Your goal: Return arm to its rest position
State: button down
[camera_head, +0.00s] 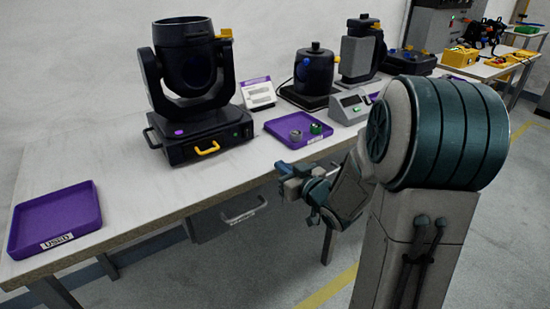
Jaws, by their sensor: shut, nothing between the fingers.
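My arm is folded at the right of the view, in front of the table's front edge. My gripper (283,173) points left, just off the table edge and beside the drawer under the top. It is shut and holds nothing. It is apart from the objects on the table.
On the white table (130,190) are a purple tray marked USED (62,212), a black par can (188,75) on its base, and a purple tray (280,126) with small round parts. A drawer handle (244,212) sticks out below the top. The floor in front is clear.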

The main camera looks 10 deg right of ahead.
jog(key=shift+s+d, duration=0.1)
jog(key=shift+s, duration=0.1)
jog(key=s+d+r+m+g+h+p, duration=0.3)
jog(key=s+r+g+h+p, duration=0.35)
jog(key=r+p, duration=0.6)
jog(key=s+a+r+g+p, duration=0.2)
jog(key=s+r+p, duration=0.1)
jog(key=s, duration=0.3)
jog(key=s+a+r+g+p, duration=0.2)
jog(key=s+r+p, duration=0.1)
jog(key=s, duration=0.3)
jog(key=s+a+r+m+g+p, duration=0.1)
jog(key=s+a+r+g+p, duration=0.1)
jog(key=s, duration=0.4)
jog(key=shift+s+r+g+y+p, duration=0.2)
jog(key=shift+r+g+y+p, duration=0.25)
jog(key=shift+p, duration=0.45)
